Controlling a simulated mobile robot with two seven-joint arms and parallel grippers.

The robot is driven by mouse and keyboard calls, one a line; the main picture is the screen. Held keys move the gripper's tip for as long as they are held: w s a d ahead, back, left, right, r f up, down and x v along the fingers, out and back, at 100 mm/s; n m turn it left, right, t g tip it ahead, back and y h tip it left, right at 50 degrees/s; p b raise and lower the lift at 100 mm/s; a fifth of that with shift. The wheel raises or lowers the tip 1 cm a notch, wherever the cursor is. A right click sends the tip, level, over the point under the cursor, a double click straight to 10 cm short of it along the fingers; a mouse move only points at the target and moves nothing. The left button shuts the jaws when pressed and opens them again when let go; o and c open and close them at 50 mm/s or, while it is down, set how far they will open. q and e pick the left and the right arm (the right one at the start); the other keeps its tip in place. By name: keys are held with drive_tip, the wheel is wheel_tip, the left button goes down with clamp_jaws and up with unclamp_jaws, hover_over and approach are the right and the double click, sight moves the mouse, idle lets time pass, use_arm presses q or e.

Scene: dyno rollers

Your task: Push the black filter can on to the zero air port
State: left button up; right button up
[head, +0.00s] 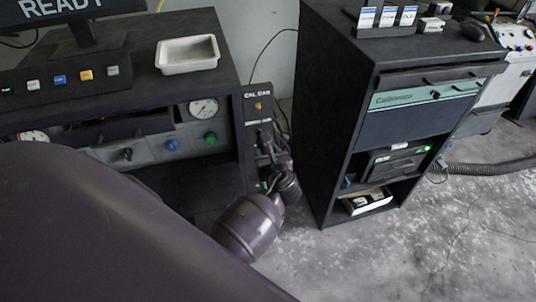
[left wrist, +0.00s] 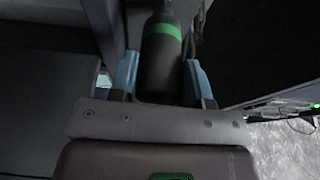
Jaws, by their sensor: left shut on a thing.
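The black filter can (left wrist: 160,68) has a green band and stands out between the two blue fingers of my left gripper (left wrist: 158,78) in the left wrist view. My left gripper is shut on it. In the head view my left wrist reaches down to the front of the black CAL GAS panel (head: 259,108), in the gap between two black cabinets. The can is hard to make out there among the dark parts. I cannot pick out the zero air port or tell whether the can touches it. My right gripper is not in view.
A left cabinet (head: 130,50) carries gauges, knobs and a white tray (head: 187,54). A right cabinet (head: 345,75) stands close beside the panel, with small boxes (head: 387,16) on top. A dark hose (head: 490,168) lies at right. The grey floor (head: 370,255) in front is clear.

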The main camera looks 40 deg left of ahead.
use_arm(q)
drive_tip(key=shift+a, duration=0.1)
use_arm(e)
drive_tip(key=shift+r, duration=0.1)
use_arm(q)
drive_tip(key=o, duration=0.9)
drive_tip(key=shift+o, duration=0.6)
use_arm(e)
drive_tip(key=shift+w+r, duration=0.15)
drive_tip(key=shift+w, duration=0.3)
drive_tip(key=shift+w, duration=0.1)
use_arm(q)
drive_tip(key=shift+s+d, duration=0.15)
drive_tip(key=shift+d, duration=0.1)
drive_tip(key=v, duration=1)
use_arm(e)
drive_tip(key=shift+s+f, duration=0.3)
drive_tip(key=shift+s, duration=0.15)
